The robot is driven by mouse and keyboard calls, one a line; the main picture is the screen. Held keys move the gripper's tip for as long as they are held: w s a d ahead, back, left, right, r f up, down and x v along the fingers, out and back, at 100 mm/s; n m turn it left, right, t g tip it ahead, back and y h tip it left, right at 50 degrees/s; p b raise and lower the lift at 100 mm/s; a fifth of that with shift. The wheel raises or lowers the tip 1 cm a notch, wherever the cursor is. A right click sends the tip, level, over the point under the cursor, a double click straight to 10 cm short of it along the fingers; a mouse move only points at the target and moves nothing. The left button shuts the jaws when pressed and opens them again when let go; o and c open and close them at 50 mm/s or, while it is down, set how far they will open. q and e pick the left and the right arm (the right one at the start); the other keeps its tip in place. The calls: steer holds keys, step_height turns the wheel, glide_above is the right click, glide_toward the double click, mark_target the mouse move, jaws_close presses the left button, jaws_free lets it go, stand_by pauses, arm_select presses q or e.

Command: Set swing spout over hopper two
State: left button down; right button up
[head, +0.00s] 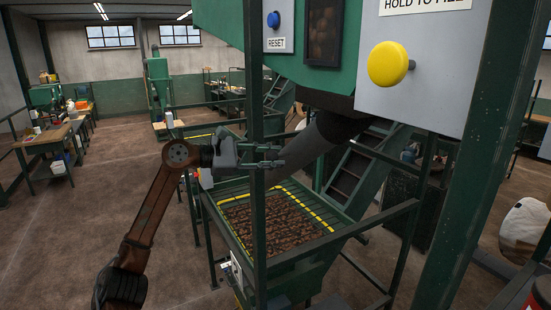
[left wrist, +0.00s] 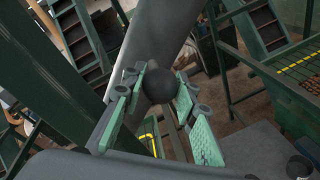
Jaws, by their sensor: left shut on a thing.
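The swing spout (head: 318,142) is a grey tube slanting down from a dark collar under the green machine. It also shows in the left wrist view (left wrist: 155,35). My left gripper (head: 279,155) is at the spout's left side, partly behind a green post. In the left wrist view its green-padded fingers (left wrist: 163,95) are shut on a black ball knob (left wrist: 160,84) in front of the tube. A hopper with a yellow-marked rim (head: 322,222) and brown lumpy contents lies below the spout; I cannot read its number. My right gripper is out of view.
A green post (head: 257,90) stands close before my left gripper. Green rails and stairs (head: 355,165) stand at right. In the left wrist view another yellow-edged hopper (left wrist: 283,66) shows at right.

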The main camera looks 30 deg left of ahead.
arm_select(q)
steer(key=c, duration=2)
jaws_free()
steer(key=shift+a+r, duration=0.2)
steer(key=shift+r, duration=0.25)
steer(key=o, duration=0.5)
steer(key=shift+f, duration=0.25)
steer(key=v, duration=1.2)
steer(key=shift+s, duration=0.1)
